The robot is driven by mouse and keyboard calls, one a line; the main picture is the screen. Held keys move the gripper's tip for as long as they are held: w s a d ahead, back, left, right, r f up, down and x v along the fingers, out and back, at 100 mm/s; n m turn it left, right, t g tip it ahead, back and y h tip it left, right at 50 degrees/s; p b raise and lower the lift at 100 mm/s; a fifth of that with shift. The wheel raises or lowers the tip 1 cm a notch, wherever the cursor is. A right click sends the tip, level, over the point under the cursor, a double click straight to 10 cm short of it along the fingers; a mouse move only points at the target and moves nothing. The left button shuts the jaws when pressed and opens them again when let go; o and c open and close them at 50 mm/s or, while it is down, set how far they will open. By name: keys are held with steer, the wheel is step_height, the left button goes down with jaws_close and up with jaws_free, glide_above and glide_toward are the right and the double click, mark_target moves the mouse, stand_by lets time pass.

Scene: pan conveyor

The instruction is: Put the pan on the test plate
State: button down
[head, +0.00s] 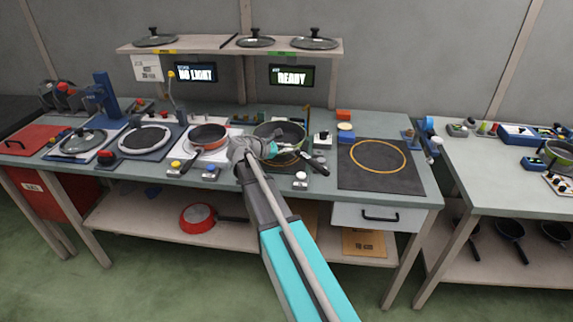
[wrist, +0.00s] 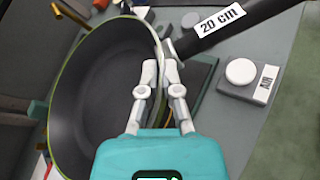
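A dark pan with a green rim (head: 285,128) is at the middle of the bench in the head view. In the wrist view the pan (wrist: 100,90) fills the left side, its black handle (wrist: 262,14) labelled "20 cm" pointing to the upper right. My gripper (head: 266,148) is at its near rim. In the wrist view my gripper (wrist: 160,70) has one finger inside the wall and one outside, close together on the rim beside the handle. A plate with an orange ring (head: 285,160) shows partly below the pan; the pan hides much of it. I cannot tell whether they touch.
A dark mat with an orange ring (head: 378,157) lies empty to the right. A red pan (head: 207,137) stands to the left. A white button (head: 300,178) is at the front edge, also in the wrist view (wrist: 241,72). A "READY" screen (head: 291,76) hangs behind.

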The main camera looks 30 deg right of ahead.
steer(key=shift+w+d+f+b, duration=0.2)
steer(key=shift+w+f+b, duration=0.2)
steer(key=shift+f, duration=0.1)
steer(key=shift+w+d+f+b, duration=0.2)
steer(key=shift+w+f+b, duration=0.2)
steer(key=shift+f, duration=0.1)
steer(key=shift+w+d+f+b, duration=0.2)
steer(key=shift+w+f+b, duration=0.2)
steer(key=shift+f+b, duration=0.35)
steer(key=shift+s+f+b, duration=0.1)
steer(key=shift+f+b, duration=1.1)
steer(key=shift+f, duration=0.1)
steer(key=shift+f, duration=0.1)
steer(key=c, duration=0.8)
jaws_free()
steer(key=shift+r, duration=0.25)
